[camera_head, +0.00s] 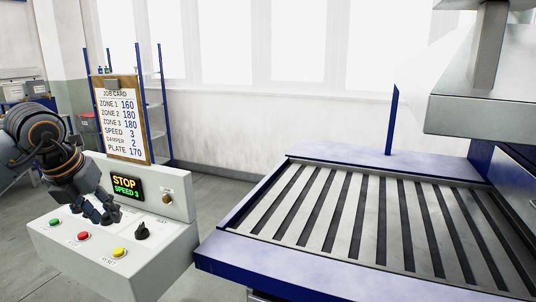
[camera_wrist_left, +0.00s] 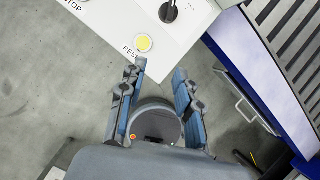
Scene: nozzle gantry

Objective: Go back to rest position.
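My left gripper (camera_head: 102,214) is above the grey control console (camera_head: 150,262), coming in from the left. In the left wrist view its two fingers (camera_wrist_left: 159,76) are spread apart with nothing between them, short of the yellow button (camera_wrist_left: 144,43). In the head view the console carries a green button (camera_head: 54,222), a red button (camera_head: 84,236), the yellow button (camera_head: 119,252) and a black knob (camera_head: 142,230). Its display (camera_head: 127,187) reads STOP and SPEED 3. My right gripper is in neither view.
A job card on a clipboard (camera_head: 120,125) stands behind the console. A blue-framed slatted bed (camera_head: 360,215) fills the right, under a grey overhead head (camera_head: 480,115). Blue shelving (camera_head: 165,105) stands behind. Grey floor (camera_head: 215,195) shows between console and wall.

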